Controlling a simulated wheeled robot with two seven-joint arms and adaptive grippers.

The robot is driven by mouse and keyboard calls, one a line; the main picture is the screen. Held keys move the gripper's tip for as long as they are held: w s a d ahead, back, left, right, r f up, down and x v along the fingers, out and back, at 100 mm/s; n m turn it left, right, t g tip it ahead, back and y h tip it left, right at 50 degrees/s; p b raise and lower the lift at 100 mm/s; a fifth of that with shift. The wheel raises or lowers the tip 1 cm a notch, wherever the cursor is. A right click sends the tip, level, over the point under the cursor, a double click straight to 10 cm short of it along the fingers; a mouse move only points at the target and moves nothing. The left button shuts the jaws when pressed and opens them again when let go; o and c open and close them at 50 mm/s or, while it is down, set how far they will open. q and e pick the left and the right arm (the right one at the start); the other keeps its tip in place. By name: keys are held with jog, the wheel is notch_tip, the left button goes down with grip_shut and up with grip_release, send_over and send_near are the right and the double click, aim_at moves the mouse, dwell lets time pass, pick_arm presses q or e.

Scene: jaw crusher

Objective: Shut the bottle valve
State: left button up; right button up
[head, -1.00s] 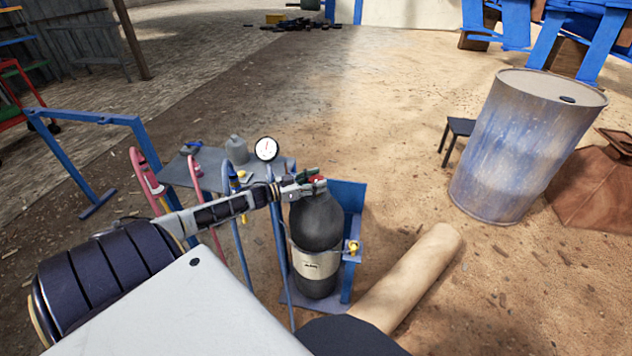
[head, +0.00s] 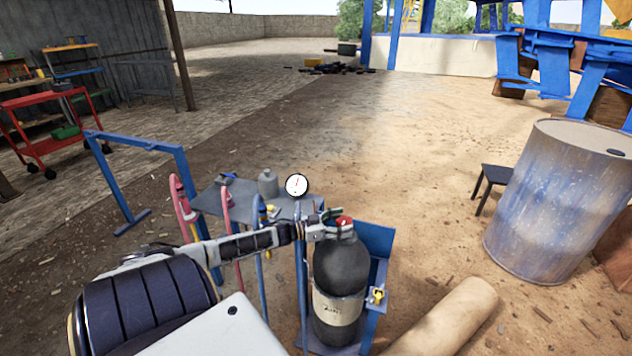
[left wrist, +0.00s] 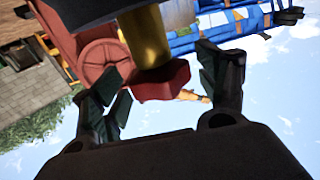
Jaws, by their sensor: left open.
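The dark gas bottle (head: 340,265) stands upright in a blue stand (head: 374,245), with a pale label band round its lower body. Its red valve knob (head: 344,221) is at the top. My left gripper (head: 335,224) is at the bottle's top, next to the knob. In the left wrist view the red knob (left wrist: 163,82) sits on a brass stem (left wrist: 146,38), between the two spread fingers of my left gripper (left wrist: 168,92). I see a gap at the sides; contact is hard to tell. My right gripper is not in view.
A pressure gauge (head: 297,186) and hoses stand left of the bottle, by a small grey table (head: 210,200). A blue frame (head: 140,143) is further left. A tan cylinder (head: 455,315) lies to the right, and a rusty blue drum (head: 555,200) stands beyond. Open ground lies behind.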

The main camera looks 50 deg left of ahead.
pick_arm(q)
jog(key=v, duration=1.1)
dwell(0.7)
dwell(0.5)
